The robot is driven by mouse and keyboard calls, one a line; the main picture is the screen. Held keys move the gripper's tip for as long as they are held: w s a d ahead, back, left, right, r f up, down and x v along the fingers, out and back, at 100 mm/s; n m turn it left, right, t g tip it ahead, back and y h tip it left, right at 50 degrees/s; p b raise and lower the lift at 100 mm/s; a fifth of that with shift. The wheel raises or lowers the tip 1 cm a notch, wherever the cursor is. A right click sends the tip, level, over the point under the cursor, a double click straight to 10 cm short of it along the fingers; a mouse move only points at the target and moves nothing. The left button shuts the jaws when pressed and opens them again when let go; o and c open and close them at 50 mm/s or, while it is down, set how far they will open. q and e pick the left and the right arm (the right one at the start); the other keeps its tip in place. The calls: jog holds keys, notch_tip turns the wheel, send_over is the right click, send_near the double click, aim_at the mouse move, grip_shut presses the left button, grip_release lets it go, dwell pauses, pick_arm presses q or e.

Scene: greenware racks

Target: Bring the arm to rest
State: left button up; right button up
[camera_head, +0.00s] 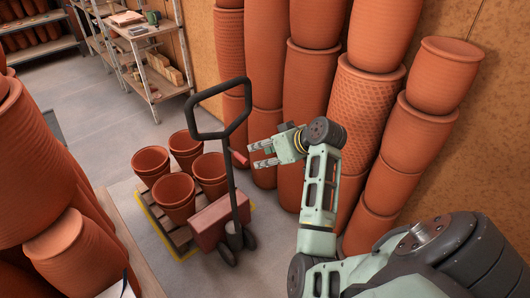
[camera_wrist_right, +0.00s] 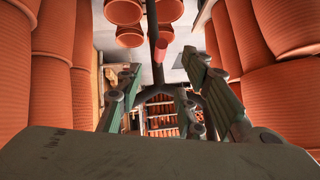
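My right gripper (camera_head: 262,154) is in the middle of the head view, at the end of my raised right arm, pointing left. Its two fingers are apart with nothing between them. In the right wrist view the gripper (camera_wrist_right: 165,82) also shows its fingers spread wide. The black handle (camera_head: 221,108) of a pallet jack stands just left of the fingertips; I cannot tell whether they touch. A small red grip-like piece (camera_head: 240,158) shows by the fingertips. My left gripper is not in view.
Tall stacks of terracotta pots (camera_head: 372,115) stand close behind and right of my right arm. The pallet jack (camera_head: 214,222) carries a pallet with several pots (camera_head: 174,197). More pots (camera_head: 36,165) are stacked at left. Shelves (camera_head: 152,62) stand at the back; grey floor lies between.

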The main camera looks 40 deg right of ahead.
dwell(0.4)
jog(key=s+a+f+g+h, duration=0.1)
jog(key=s+a+f+g, duration=0.15)
jog(key=f, duration=0.85)
jog(key=s+a+f+g, duration=0.1)
jog(key=s+a+f, duration=0.25)
jog(key=f, duration=0.75)
jog(key=s+a+f+g+h, duration=0.1)
jog(key=s+a+f, duration=0.2)
jog(key=f, duration=0.9)
jog(key=s+a+f+n+g, duration=0.1)
jog(key=s+a+f, duration=0.1)
jog(key=s+f, duration=0.7)
jog(key=s+a+f+g, duration=0.25)
jog(key=s+f, duration=0.35)
jog(key=s, duration=0.5)
jog(key=s+a+f, duration=0.1)
jog(key=s+f, duration=0.1)
jog(key=s, duration=0.7)
jog(key=s+a+f+n, duration=0.1)
jog(key=s+a+f, duration=0.1)
jog(key=s, duration=0.8)
jog(key=shift+f+n+h, duration=0.3)
jog(key=shift+f, duration=0.4)
jog(key=shift+a, duration=0.1)
